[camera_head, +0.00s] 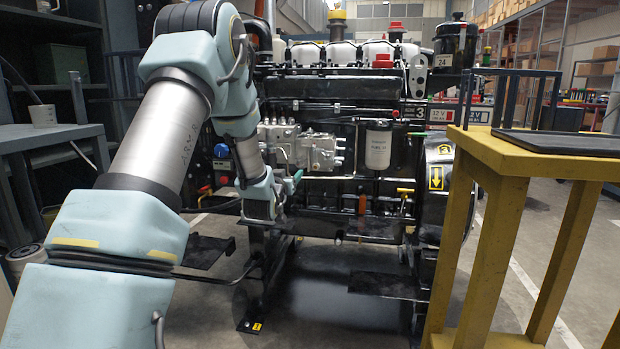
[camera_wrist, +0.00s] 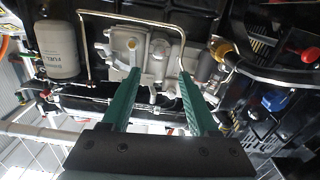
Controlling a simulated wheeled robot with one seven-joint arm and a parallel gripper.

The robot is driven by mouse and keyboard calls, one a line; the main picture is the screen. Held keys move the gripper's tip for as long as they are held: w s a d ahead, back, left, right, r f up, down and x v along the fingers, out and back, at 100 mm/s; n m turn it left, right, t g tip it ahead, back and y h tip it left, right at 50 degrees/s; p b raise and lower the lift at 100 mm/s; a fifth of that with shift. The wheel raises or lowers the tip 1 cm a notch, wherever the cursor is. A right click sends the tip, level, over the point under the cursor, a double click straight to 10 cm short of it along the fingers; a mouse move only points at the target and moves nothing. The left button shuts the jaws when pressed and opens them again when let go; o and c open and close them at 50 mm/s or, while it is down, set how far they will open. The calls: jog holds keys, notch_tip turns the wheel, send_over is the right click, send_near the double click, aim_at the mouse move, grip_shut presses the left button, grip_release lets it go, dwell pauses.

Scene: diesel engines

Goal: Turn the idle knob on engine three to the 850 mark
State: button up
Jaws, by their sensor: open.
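Engine three (camera_head: 345,85) stands ahead, with a "3" plate on its upper right side. No knob with a readable 850 mark shows, so I cannot tell which part is the idle knob. A silver pump block (camera_head: 318,152) sits on the engine's near side; it also shows in the wrist view (camera_wrist: 150,55). My gripper (camera_wrist: 160,76) has two green fingers spread apart with nothing held between them. They point at the pump block; whether they touch it is unclear. In the head view my arm hides part of the engine's left side.
A white filter (camera_head: 378,146) hangs right of the pump. A blue-capped part (camera_head: 221,151) is at the engine's left. A thin bent pipe (camera_wrist: 130,16) runs close around the pump and my fingers. A yellow table (camera_head: 490,150) stands at right; a grey bench (camera_head: 50,136) at left.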

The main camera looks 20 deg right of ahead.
aim_at(300, 164)
jog(key=b+x, duration=0.1)
jog(key=x, duration=0.9)
jog(key=shift+w+d, duration=0.15)
jog(key=shift+w, duration=0.2)
grip_shut()
